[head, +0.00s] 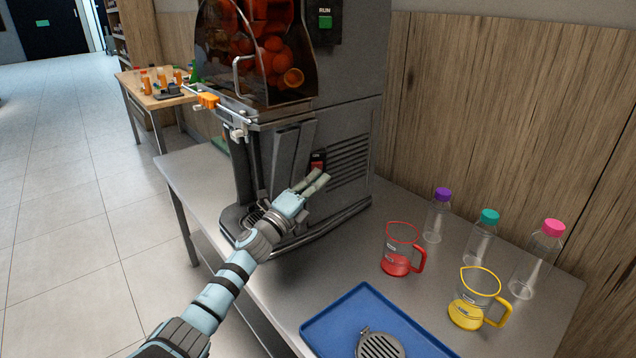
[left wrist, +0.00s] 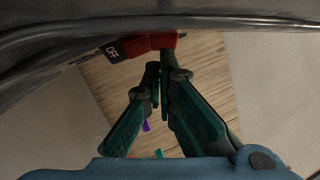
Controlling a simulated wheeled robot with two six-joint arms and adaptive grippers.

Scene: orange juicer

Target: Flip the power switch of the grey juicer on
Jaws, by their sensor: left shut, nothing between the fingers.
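The grey juicer (head: 345,110) stands on a metal table, with oranges behind its clear front cover. Its red power switch (head: 318,161) is on the side panel, left of the vent slots. In the left wrist view the red switch (left wrist: 150,43) shows at the top, with a black part marked OFF beside it. My left gripper (head: 322,180) is shut and empty, with its fingertips just below the switch. In the left wrist view the fingertips (left wrist: 160,68) are close under the switch; I cannot tell whether they touch it. My right gripper is not in view.
A red jug (head: 398,262), a yellow jug (head: 470,315) and bottles with purple (head: 442,194), teal (head: 489,216) and pink caps (head: 553,228) stand at right. A blue tray (head: 325,322) holding a round grey strainer (head: 380,346) lies in front. A wooden wall (head: 500,110) stands behind.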

